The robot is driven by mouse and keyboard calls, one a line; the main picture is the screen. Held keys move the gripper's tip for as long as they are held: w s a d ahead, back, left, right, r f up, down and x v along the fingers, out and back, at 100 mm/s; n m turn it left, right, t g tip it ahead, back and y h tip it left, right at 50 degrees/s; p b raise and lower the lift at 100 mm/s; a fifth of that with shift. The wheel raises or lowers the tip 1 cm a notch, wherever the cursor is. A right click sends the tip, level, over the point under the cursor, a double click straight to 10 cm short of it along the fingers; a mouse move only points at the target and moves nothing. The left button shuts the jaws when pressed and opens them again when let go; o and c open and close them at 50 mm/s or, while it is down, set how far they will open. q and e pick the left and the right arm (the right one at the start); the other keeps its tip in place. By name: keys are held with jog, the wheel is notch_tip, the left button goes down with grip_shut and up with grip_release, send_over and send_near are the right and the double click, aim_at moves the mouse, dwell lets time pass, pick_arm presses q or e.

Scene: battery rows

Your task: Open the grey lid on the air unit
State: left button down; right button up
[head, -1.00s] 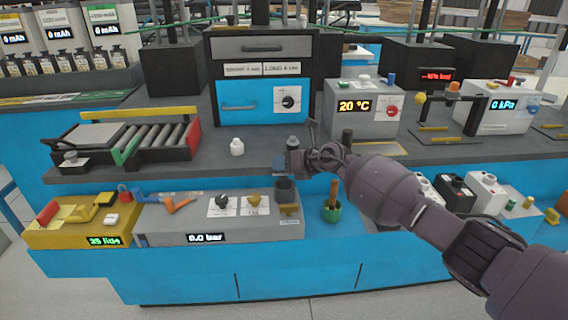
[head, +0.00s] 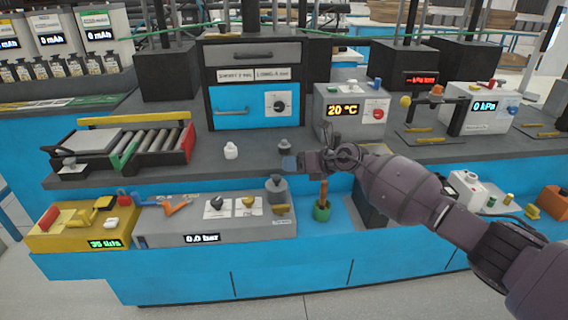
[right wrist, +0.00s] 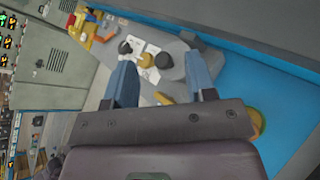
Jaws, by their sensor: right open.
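The air unit (head: 170,225) is a long grey box on the lower shelf with a "0.0 bar" display, a dark knob and a yellow knob. A grey round lid (head: 276,182) tops a short grey cylinder at its right end, and looks closed. My right gripper (head: 289,162) is just above and slightly right of the lid, apart from it. In the right wrist view, its two blue fingers (right wrist: 160,78) are spread and empty, with a grey round part (right wrist: 173,70) below between them and the yellow knob (right wrist: 146,60) beside it. My left gripper is not in view.
A yellow unit (head: 75,228) stands left of the air unit. A green pot (head: 321,212) with a brown handle stands close on its right. The upper counter edge is behind my gripper, with a white jar (head: 231,150) and a grey jar-like thing (head: 284,146) on it.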

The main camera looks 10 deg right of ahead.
jog(key=v, duration=0.3)
jog(key=shift+s+d+p, duration=0.1)
jog(key=shift+p, duration=0.2)
